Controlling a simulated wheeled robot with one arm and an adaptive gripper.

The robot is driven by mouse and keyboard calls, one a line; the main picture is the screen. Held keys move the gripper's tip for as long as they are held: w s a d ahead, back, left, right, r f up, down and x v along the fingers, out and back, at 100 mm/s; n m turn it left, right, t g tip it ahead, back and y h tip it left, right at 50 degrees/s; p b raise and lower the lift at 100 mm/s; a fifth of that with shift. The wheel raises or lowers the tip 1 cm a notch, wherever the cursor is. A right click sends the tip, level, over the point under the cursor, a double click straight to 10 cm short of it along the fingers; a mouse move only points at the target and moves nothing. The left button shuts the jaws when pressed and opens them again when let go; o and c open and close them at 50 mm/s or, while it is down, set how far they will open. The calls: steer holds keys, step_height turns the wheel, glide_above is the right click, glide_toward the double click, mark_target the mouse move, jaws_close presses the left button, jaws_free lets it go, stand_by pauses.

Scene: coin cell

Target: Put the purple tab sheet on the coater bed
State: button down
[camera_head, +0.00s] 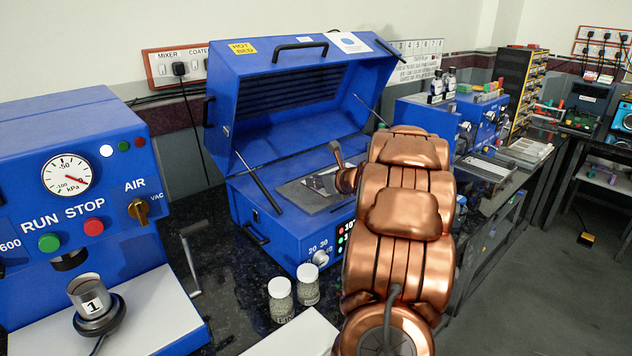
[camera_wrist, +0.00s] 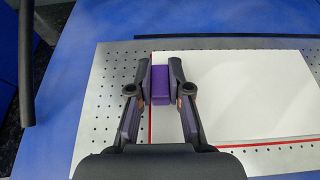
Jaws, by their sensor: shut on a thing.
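The tab sheet is a white sheet (camera_wrist: 245,95) with a purple tab (camera_wrist: 160,86) at its left edge in the wrist view. My gripper (camera_wrist: 160,78) is shut on the purple tab, one finger on each side. The sheet lies flat over the coater bed, a grey perforated plate (camera_wrist: 92,115) with red lines that show along the sheet's left and lower edges. I cannot tell whether the sheet touches the plate. In the head view the bed (camera_head: 312,199) is inside the open blue coater (camera_head: 262,215), and my arm hides much of it.
The coater's lid (camera_head: 300,85) stands raised on side struts over the bed. Two glass jars (camera_head: 281,300) stand in front of the coater. A blue machine with a gauge (camera_head: 67,175) is at the left. More equipment (camera_head: 480,110) is at the right.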

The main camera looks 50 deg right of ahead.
steer(key=shift+f, duration=0.15)
steer(key=c, duration=1.1)
jaws_free()
steer(key=shift+s+r, duration=0.1)
steer(key=shift+r, duration=0.15)
steer(key=b+v, duration=0.2)
steer(key=v, duration=0.8)
steer(key=shift+s, duration=0.25)
steer(key=shift+s+a+r, duration=0.1)
steer(key=shift+s+r, duration=0.25)
steer(key=shift+s, duration=0.2)
steer(key=shift+r, duration=0.1)
